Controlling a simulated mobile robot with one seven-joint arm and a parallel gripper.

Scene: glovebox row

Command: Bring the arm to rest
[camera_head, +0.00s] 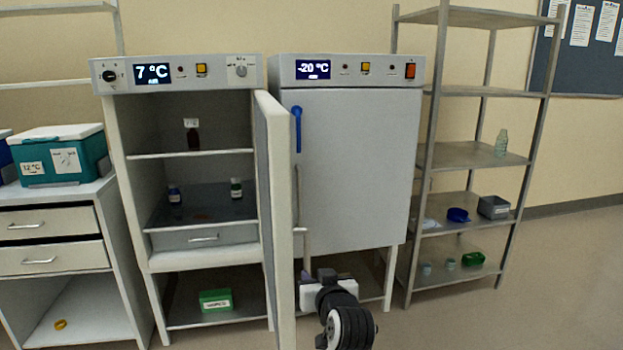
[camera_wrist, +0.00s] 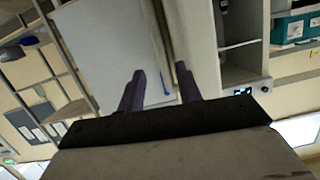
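My gripper (camera_head: 307,277) is low in front of the white cabinets, just right of the left cabinet's open door (camera_head: 275,200). In the head view its fingers are small and partly hidden. In the wrist view my gripper (camera_wrist: 160,78) has its two dark fingers well apart, with nothing held between them. The open door's bar handle (camera_head: 299,200) is above the gripper in the head view. I cannot tell the exact gap between fingers and door.
The right cabinet (camera_head: 350,165), reading -20 °C, is shut and has a blue handle (camera_head: 297,128). The left cabinet (camera_head: 180,74), reading 7 °C, holds small bottles. A metal rack (camera_head: 470,155) stands at right, a teal cooler box (camera_head: 62,160) at left. Floor at right is clear.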

